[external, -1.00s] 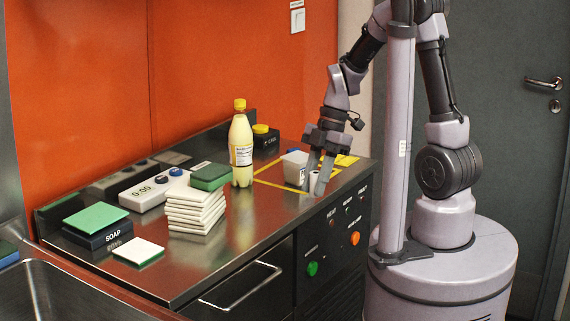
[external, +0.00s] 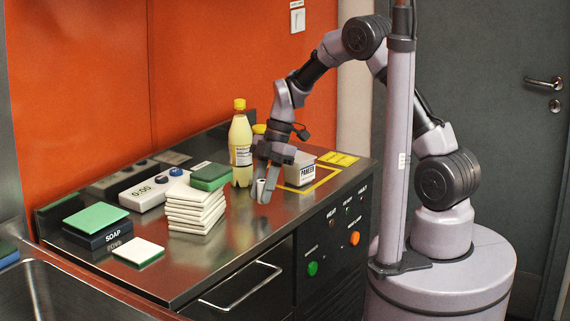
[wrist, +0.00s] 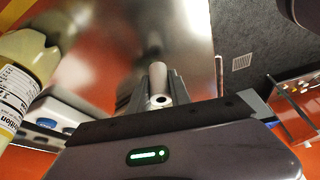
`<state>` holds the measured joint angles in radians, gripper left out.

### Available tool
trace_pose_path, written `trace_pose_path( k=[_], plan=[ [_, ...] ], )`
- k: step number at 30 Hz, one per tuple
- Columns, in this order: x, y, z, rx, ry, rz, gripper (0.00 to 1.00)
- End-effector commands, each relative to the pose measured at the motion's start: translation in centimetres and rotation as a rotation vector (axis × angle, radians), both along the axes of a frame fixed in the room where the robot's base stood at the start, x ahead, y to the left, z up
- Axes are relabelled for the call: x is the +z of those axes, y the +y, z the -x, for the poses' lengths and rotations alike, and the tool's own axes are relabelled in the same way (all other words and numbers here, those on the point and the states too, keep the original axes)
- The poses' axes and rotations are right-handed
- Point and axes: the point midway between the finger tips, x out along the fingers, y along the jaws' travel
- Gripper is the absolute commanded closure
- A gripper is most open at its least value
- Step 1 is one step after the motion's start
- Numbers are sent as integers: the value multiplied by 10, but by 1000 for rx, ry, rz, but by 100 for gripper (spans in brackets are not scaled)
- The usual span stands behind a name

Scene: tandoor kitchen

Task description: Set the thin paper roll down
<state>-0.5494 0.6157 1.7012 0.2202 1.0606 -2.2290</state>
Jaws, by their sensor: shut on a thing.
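My gripper (external: 265,192) is shut on the thin paper roll (external: 260,187), a small white cylinder. It is low over the steel counter (external: 245,235), between the stack of white pads and the paneer tub. I cannot tell whether the roll touches the counter. In the wrist view the roll (wrist: 157,80) stands out between the jaws, its hollow end facing the camera; the gripper body hides part of it.
A yellow-capped bottle (external: 241,155) stands close behind my gripper. The paneer tub (external: 299,173) is to the right, by a yellow-outlined area (external: 322,179). The counter's front middle is clear.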

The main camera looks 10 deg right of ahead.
Motion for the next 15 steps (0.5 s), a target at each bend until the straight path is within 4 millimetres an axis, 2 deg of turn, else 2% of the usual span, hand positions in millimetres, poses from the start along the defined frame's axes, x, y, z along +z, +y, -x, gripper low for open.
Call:
trace_pose_path(
  k=[1, 3, 8, 12, 13, 15],
  plan=[
    [-16, 0, 1, 0, 3, 1, 100],
    [-23, 0, 1, 0, 2, 0, 100],
    [-19, 0, 1, -1, 2, 0, 100],
    [-24, -1, 1, -1, 2, 0, 100],
    [-23, -1, 1, -1, 2, 0, 72],
    [-22, -1, 1, -1, 2, 0, 58]
  ],
)
